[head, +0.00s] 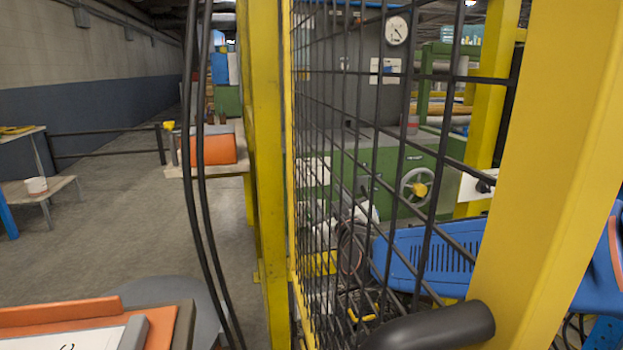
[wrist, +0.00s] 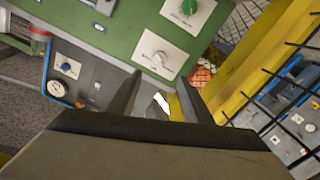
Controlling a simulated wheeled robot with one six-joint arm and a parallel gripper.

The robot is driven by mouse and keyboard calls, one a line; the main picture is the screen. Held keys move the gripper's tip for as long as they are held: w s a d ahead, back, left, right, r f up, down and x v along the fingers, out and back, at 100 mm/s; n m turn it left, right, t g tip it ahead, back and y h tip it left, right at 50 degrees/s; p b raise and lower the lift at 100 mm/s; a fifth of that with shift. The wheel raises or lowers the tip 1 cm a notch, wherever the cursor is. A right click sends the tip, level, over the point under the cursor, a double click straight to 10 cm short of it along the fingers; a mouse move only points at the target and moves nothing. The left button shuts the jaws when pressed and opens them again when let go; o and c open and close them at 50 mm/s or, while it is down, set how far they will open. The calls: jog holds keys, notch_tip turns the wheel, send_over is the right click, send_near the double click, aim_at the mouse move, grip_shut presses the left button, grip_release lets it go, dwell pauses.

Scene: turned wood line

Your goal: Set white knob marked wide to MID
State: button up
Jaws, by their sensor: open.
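A white knob (wrist: 160,59) sits on a pale square plate on the green panel (wrist: 120,33) in the wrist view. Its lettering is too small to read, so I cannot confirm the mark "wide" or its setting. My gripper (wrist: 159,80) is open, with its two dark fingers spread just below the knob in the picture. The fingers appear apart from the knob, and nothing is seen held between them. I cannot make out the white knob or my gripper in the head view.
A green knob (wrist: 188,7) is on a neighbouring plate. A grey panel with a blue knob (wrist: 66,67) and a gauge (wrist: 55,88) lies left. A yellow post (wrist: 250,65) and black mesh stand right. In the head view, mesh (head: 365,150) fronts green machinery; the left floor (head: 110,230) is open.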

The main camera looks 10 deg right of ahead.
jog(key=w, duration=1.5)
jog(key=shift+w, duration=0.25)
jog(key=c, duration=1.1)
